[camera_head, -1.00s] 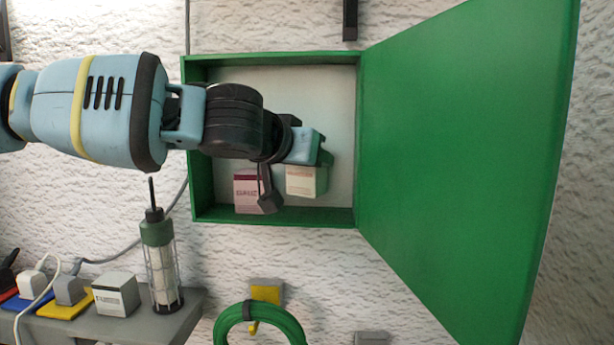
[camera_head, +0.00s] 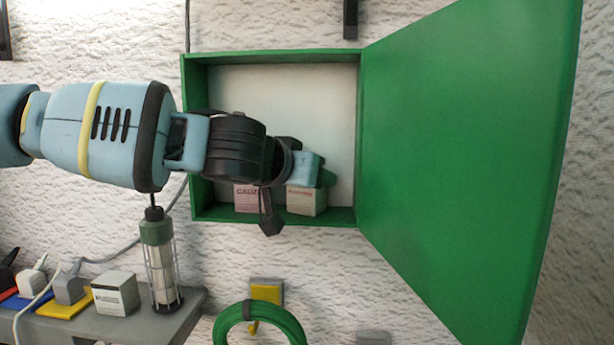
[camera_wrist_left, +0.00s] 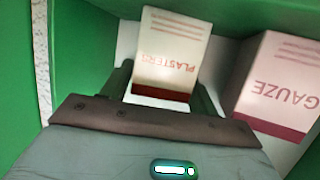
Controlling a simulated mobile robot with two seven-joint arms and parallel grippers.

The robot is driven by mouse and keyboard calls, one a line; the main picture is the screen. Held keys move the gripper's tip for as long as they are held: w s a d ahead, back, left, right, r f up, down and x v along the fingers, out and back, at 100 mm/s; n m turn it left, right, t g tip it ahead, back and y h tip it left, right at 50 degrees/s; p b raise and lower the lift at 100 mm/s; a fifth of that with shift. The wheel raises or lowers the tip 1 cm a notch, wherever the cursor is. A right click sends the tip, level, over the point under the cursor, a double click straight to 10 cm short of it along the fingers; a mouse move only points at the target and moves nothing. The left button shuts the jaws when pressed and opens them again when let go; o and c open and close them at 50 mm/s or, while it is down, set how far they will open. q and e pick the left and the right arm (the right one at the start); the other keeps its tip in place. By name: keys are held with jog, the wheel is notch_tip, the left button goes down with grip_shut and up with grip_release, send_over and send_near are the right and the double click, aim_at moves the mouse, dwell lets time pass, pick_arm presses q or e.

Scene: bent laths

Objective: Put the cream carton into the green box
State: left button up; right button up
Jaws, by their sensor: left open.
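The green box (camera_head: 275,57) is fixed to the wall with its door (camera_head: 465,165) swung open to the right. The cream carton (camera_head: 306,201), marked PLASTERS, appears to stand upright on the box floor, right of its middle. It also shows in the left wrist view (camera_wrist_left: 172,55). My left gripper (camera_head: 312,180) reaches into the box just above the carton. In the left wrist view its open fingers (camera_wrist_left: 160,88) lie on either side of the carton; whether they touch it I cannot tell. My right gripper is not in view.
A pink-white GAUZE carton (camera_head: 246,201) stands in the box, left of the cream one and partly behind my arm. Below left, a shelf (camera_head: 185,318) holds a caged lamp (camera_head: 161,260), a grey-white carton (camera_head: 116,293) and plugs. A green hose coil (camera_head: 283,322) hangs below the box.

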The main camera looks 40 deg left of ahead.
pick_arm(q)
jog(key=shift+s+r, duration=0.15)
jog(key=shift+r, duration=0.2)
jog(key=v, duration=1.1)
jog(key=shift+s+p, duration=0.35)
jog(key=shift+p, duration=0.1)
